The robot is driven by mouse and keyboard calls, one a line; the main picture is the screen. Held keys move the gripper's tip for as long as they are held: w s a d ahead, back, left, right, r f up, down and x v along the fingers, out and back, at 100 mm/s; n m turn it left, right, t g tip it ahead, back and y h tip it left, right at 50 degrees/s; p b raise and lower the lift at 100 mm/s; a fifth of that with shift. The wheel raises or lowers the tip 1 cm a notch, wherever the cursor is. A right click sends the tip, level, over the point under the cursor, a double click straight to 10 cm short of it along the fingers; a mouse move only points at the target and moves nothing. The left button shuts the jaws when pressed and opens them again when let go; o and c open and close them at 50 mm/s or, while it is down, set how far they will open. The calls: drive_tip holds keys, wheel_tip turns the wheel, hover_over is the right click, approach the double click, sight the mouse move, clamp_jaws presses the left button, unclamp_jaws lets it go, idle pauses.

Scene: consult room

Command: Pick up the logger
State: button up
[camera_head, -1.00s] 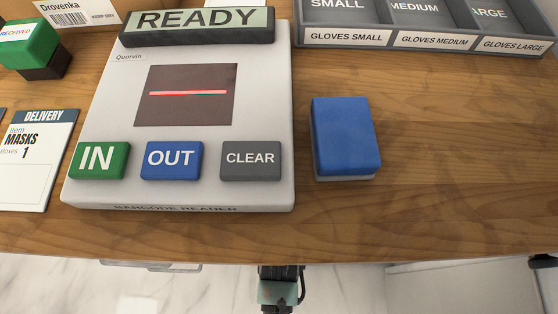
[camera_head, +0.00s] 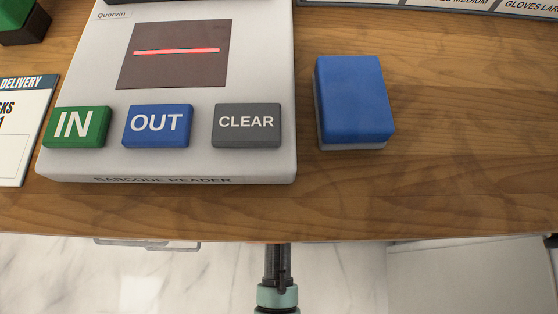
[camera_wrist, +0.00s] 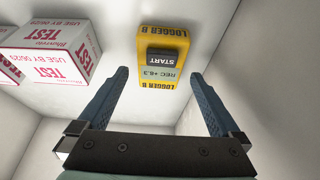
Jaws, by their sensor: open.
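The logger (camera_wrist: 165,74) shows in the wrist view. It is a yellow block marked "LOGGER B" with a dark START button (camera_wrist: 164,59) and a small screen reading "REC +8.3". It lies on a white surface inside a white-walled space. My gripper (camera_wrist: 158,85) is open, its two blue-grey fingers apart on either side of the view. The logger appears between and beyond the fingertips, with nothing held. Whether the fingers reach down beside it cannot be told. The logger is not in the head view.
White and red TEST boxes (camera_wrist: 57,52) stand left of the logger, near the left finger. A white wall (camera_wrist: 222,45) rises close on the right. In the head view, the barcode reader (camera_head: 190,95) and a blue block (camera_head: 353,100) sit on a wooden counter (camera_head: 455,120).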

drive_tip(key=shift+w+f+b, duration=0.75)
drive_tip(key=shift+w+f, duration=0.5)
drive_tip(key=shift+f, duration=0.15)
drive_tip(key=shift+c, duration=0.3)
drive_tip(key=c, duration=1.4)
drive_tip(key=shift+o, duration=0.2)
drive_tip(key=shift+r, duration=0.1)
